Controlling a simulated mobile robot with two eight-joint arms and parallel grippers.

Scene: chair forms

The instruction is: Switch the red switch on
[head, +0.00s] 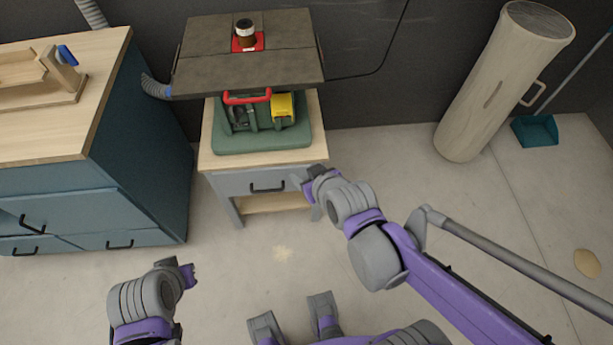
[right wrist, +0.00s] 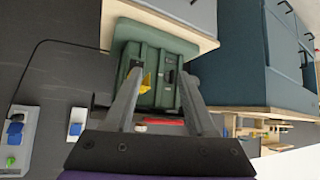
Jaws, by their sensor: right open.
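A green machine (head: 262,138) with a grey table top stands on a small wooden cabinet. A yellow box (head: 283,107) and a red bar (head: 247,97) are on its front; the red bar also shows in the right wrist view (right wrist: 164,122). I cannot pick out a separate red switch for certain. My right gripper (head: 309,184) is open and empty, in front of the cabinet's right side. In the right wrist view its spread fingers (right wrist: 160,78) frame the green machine and are apart from each other. My left gripper (head: 188,275) is low at the left, away from the machine; its fingers are unclear.
A brown jar (head: 244,32) stands on a red patch on the machine's grey top (head: 200,58). A blue drawer bench (head: 140,190) is at the left. A wooden log (head: 490,90) and a teal dustpan (head: 535,131) are at the right. The floor between is mostly clear.

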